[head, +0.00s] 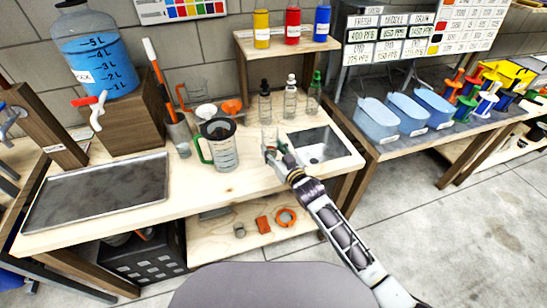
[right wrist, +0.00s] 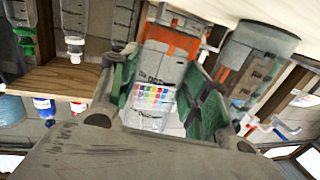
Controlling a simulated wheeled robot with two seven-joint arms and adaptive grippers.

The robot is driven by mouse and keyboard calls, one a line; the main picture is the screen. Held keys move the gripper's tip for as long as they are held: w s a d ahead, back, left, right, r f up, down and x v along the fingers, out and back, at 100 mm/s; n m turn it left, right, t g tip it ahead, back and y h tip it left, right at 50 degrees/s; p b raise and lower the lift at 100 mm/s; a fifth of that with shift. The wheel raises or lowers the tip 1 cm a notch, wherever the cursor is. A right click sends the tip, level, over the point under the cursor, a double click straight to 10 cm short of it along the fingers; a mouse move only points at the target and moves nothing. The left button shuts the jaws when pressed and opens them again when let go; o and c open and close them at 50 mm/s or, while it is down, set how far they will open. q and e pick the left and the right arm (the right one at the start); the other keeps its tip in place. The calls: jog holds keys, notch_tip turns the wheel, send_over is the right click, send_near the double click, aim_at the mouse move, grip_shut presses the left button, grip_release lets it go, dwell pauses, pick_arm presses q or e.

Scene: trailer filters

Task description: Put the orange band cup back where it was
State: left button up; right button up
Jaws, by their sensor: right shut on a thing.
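My right gripper (head: 277,152) reaches in over the wooden bench, left of the sink. It is shut on a small clear cup (head: 269,134). In the right wrist view the orange band cup (right wrist: 158,72) sits between the green-padded fingers of my right gripper (right wrist: 160,105), and its orange band shows near the top of that picture. A colour chart shows through its clear wall. I cannot tell whether its base touches the bench. My left gripper is not in view.
A jug with a green handle (head: 218,150) stands just left of the cup. Several dropper bottles (head: 290,98) stand behind it. The sink (head: 322,146) is at right. A metal tray (head: 95,192) lies at left. The bench front (head: 250,185) is clear.

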jog(key=shift+f, duration=1.85)
jog(key=shift+f, duration=0.1)
jog(key=o, duration=1.2)
jog(key=shift+c, duration=0.2)
jog(key=v, duration=1.2)
